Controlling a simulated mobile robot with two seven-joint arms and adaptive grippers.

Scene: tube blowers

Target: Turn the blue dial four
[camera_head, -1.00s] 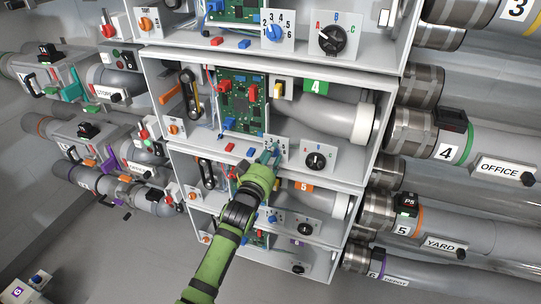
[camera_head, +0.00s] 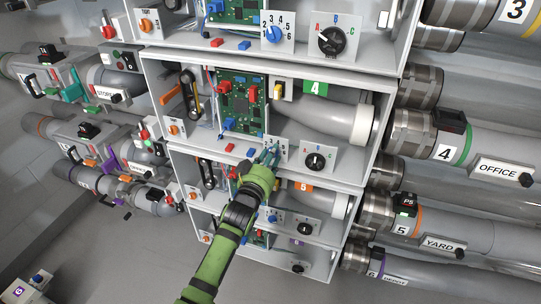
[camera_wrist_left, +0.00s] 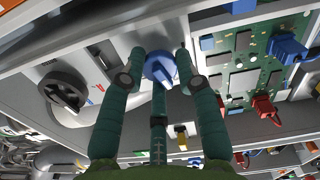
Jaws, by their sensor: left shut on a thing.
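My left gripper (camera_head: 269,156) reaches up to the front panel of the bay marked with a green 4 sign (camera_head: 316,87). In the left wrist view its green fingers (camera_wrist_left: 160,70) are closed around the blue dial (camera_wrist_left: 160,64), with one finger on each side and a third below. The dial has a round base and a raised grip. In the head view the fingers hide the dial, and only part of its white plate (camera_head: 283,147) shows. The dial's exact pointing cannot be told. My right gripper is not in view.
A black A-B-C knob (camera_head: 315,161) sits just right of the dial. A green circuit board (camera_head: 243,102) with red and blue connectors stands above it. Similar bays lie above and below, each with its own blue dial. Grey pipes (camera_head: 500,165) run along the right.

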